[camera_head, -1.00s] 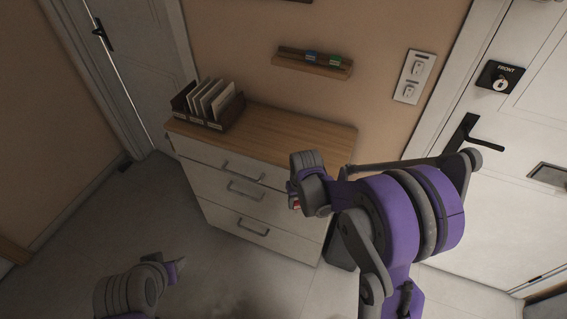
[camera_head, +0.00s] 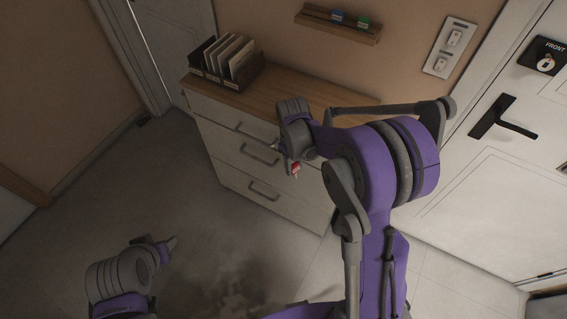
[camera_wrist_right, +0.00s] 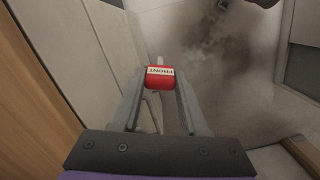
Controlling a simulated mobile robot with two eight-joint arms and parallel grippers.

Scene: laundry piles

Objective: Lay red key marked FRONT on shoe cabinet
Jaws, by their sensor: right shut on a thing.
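The red key (camera_wrist_right: 160,78) with a white FRONT label is between the fingers of my right gripper (camera_wrist_right: 158,88) in the right wrist view. The gripper is shut on its red head, and a pale shaft sticks out beyond. In the head view the red key (camera_head: 296,170) shows small below my right gripper (camera_head: 291,160), in front of the cabinet's drawers. The shoe cabinet (camera_head: 330,92) has a wooden top and pale drawers with handles. My left gripper (camera_head: 172,243) is at the lower left, over the floor; its fingers are too unclear to judge.
A dark organiser (camera_head: 206,73) with upright envelopes stands on the cabinet top's left end. The wall shelf (camera_head: 345,27) above holds blue and green items. A switch plate (camera_head: 450,46) and white door (camera_head: 480,180) are at right. The middle of the top is bare.

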